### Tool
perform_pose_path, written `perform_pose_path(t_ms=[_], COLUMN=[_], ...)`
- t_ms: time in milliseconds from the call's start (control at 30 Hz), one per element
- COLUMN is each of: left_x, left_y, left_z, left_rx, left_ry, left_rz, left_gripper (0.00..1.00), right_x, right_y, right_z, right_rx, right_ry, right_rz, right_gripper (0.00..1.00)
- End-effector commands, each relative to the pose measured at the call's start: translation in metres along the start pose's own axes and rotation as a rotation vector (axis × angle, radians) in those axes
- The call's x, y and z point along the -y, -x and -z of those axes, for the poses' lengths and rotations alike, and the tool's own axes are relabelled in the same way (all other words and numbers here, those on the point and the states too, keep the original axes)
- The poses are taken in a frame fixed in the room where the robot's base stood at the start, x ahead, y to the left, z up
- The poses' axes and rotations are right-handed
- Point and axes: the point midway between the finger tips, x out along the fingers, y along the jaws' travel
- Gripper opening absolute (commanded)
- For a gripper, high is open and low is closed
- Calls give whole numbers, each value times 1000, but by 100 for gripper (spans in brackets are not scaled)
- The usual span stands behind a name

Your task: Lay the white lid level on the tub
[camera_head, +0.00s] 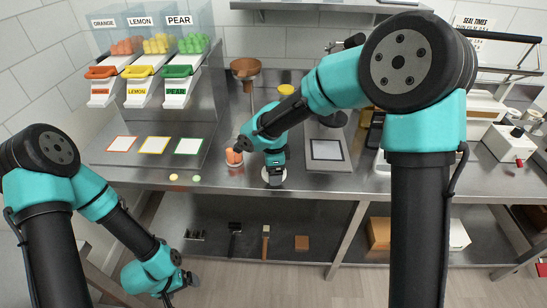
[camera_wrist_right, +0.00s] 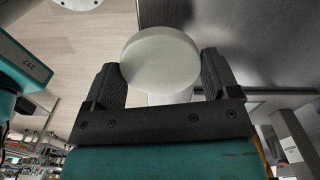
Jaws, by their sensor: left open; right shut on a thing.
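The white lid (camera_wrist_right: 160,60) is a round disc between the two fingers of my right gripper (camera_wrist_right: 165,85), which is shut on it. In the head view my right gripper (camera_head: 274,172) points down near the counter's front edge, with the lid's white edge (camera_head: 273,181) showing below it. A small tub with orange gummies (camera_head: 234,158) stands on the counter just left of the gripper; the lid is apart from it. The tub's rim is too small to see clearly. My left gripper (camera_head: 188,279) is open and empty, low at the lower left, off the counter.
Orange, lemon and pear dispensers (camera_head: 142,85) stand at the back left, with three colour-framed squares (camera_head: 155,145) before them. A copper funnel (camera_head: 245,69) stands behind the tub. A scale-like plate (camera_head: 326,150) lies right of my right gripper. A lower shelf (camera_head: 300,215) runs beneath.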

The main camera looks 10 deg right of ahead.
Motion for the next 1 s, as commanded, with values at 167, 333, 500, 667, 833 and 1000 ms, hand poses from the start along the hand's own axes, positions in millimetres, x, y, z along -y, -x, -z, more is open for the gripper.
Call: perform_pose_path(t_ms=[167,333,500,667,833,1000], left_x=[0,0,0,0,0,0], left_y=[0,0,0,0,0,0], left_z=[0,0,0,0,0,0], left_rx=[0,0,0,0,0,0], left_ry=[0,0,0,0,0,0], left_rz=[0,0,0,0,0,0], left_gripper=[94,94,94,94,94,94], right_x=[-39,-59,-66,-66,-66,-66], right_y=[4,6,6,6,6,6], right_z=[-6,-9,-10,-10,-10,-10], right_rx=[0,0,0,0,0,0], right_ry=[3,1,0,0,0,0], right_rz=[1,1,1,0,0,0], right_gripper=[60,60,60,60,60,74])
